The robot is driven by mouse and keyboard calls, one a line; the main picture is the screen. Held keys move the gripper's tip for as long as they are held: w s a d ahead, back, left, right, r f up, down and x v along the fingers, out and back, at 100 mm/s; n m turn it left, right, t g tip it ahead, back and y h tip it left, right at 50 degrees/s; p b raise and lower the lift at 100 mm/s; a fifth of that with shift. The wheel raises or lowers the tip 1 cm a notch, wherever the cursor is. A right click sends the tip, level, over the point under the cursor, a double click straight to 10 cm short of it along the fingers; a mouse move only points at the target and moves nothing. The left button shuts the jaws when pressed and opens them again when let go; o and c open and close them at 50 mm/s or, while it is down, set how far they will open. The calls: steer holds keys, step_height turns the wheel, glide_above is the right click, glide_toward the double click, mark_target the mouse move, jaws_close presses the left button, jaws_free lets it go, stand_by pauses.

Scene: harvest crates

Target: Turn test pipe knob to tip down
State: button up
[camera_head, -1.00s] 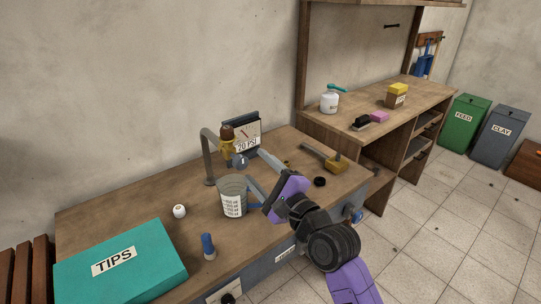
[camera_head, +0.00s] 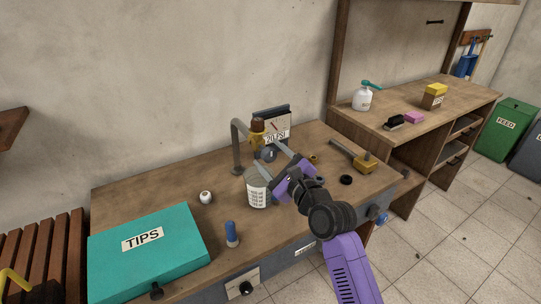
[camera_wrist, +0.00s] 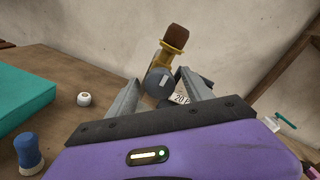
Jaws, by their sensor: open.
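The test pipe is a grey bent pipe (camera_head: 237,140) rising from the bench, with a brass fitting (camera_head: 257,139) and a brown tip (camera_head: 257,124) pointing up. In the wrist view the brown tip (camera_wrist: 177,37) leans slightly right above the brass fitting (camera_wrist: 171,58). The round dark grey knob (camera_head: 266,154) with a pale mark is on the near side of the fitting. My gripper (camera_head: 269,157) is open at the knob. In the wrist view the knob (camera_wrist: 157,84) shows between the fingertips; I cannot tell whether they touch it.
A beaker (camera_head: 257,191) stands just below my left finger. A pressure sign (camera_head: 277,127) is behind the pipe. A mallet-like tool (camera_head: 364,161) lies right.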

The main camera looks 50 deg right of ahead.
steer(key=shift+w, duration=0.1)
jaws_close()
